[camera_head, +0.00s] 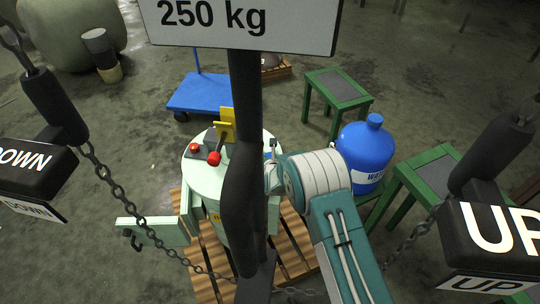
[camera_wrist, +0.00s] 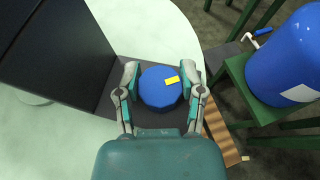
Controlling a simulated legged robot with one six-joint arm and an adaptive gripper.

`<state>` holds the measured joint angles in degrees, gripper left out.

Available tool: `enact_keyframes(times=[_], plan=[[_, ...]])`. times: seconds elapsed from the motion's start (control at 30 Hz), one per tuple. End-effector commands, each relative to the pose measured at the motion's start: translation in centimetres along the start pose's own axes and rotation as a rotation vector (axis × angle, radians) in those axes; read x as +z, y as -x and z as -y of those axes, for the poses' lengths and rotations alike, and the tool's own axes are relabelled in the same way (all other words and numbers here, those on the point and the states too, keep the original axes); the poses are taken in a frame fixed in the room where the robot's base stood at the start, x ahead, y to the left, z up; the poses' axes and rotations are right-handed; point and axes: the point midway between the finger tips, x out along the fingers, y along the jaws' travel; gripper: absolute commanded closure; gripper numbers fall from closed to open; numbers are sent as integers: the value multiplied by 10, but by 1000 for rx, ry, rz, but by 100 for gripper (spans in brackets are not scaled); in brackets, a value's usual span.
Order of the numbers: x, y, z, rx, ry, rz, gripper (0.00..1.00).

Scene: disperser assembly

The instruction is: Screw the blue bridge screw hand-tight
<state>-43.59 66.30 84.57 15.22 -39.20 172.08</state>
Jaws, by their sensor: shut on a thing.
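The blue bridge screw (camera_wrist: 161,88) is a round blue knob with a yellow mark on top, seen in the wrist view. It sits on a dark flat bar (camera_wrist: 135,70) over the pale green top of the disperser (camera_wrist: 165,20). My gripper (camera_wrist: 160,76) has one finger on each side of the knob and is shut on it. In the head view the disperser (camera_head: 202,176) stands behind a thick black post, which hides most of the screw and my gripper. A small bit of blue shows just right of the post.
A blue water jug (camera_head: 366,150) stands on a green stool, right of my arm. Another green stool (camera_head: 338,92) and a blue cart (camera_head: 202,93) are farther back. The disperser stands on a wooden pallet (camera_head: 290,240). A large black block (camera_wrist: 60,50) rises left of the screw.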

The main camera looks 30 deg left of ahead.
Motion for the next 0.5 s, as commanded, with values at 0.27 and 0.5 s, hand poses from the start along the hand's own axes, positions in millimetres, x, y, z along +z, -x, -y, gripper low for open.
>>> enact_keyframes(times=[0.27,0.5], plan=[[-4,0,-1,-1,0,-8,97],[-5,0,-2,-47,-19,-9,97]])
